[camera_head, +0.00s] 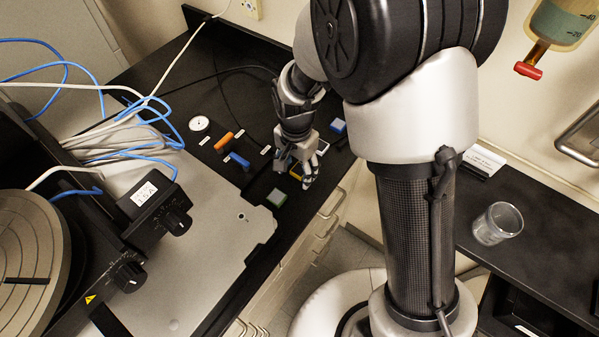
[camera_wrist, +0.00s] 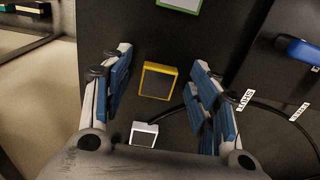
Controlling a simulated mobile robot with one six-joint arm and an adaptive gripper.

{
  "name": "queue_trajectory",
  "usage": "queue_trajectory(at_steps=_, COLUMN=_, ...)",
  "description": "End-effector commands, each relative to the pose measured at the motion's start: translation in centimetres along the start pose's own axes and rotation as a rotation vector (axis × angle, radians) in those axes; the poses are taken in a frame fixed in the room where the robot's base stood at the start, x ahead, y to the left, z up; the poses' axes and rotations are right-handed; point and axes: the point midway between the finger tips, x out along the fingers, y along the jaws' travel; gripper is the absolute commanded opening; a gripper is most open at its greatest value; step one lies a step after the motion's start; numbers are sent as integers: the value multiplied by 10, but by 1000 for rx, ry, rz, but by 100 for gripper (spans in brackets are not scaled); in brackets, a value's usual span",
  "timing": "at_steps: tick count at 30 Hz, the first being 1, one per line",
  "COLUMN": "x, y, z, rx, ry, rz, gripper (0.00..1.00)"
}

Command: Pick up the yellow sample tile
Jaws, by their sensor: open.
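The yellow sample tile (camera_wrist: 158,81) is a square with a yellow frame and a dark grey face. In the wrist view it lies flat on the black bench, between the two fingers. In the head view a bit of its yellow edge (camera_head: 295,174) shows among the fingers, which hide much of it. My gripper (camera_wrist: 160,72) is open and empty, with blue pads on both fingers. It points down over the tile and also shows in the head view (camera_head: 294,171). I see no contact with the tile; the height gap is hard to judge.
A white-framed tile (camera_wrist: 143,134) and a green tile (camera_head: 276,198) lie close on either side. A blue tile (camera_head: 338,125) is farther back. Orange (camera_head: 224,142) and blue (camera_head: 240,160) handled pieces lie to the left. A black cable (camera_wrist: 250,104) crosses the bench. The bench edge is near.

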Motion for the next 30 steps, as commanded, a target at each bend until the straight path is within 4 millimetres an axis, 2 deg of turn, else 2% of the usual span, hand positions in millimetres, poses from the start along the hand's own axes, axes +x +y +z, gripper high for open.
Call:
queue_trajectory(at_steps=6, x=0, y=0, z=0, rx=0, ry=1, rz=-1, gripper=54)
queue_trajectory(at_steps=24, x=0, y=0, z=0, rx=0, ry=1, rz=-1, gripper=15)
queue_trajectory(at_steps=30, x=-1, y=0, z=0, rx=0, ry=1, rz=-1, gripper=15)
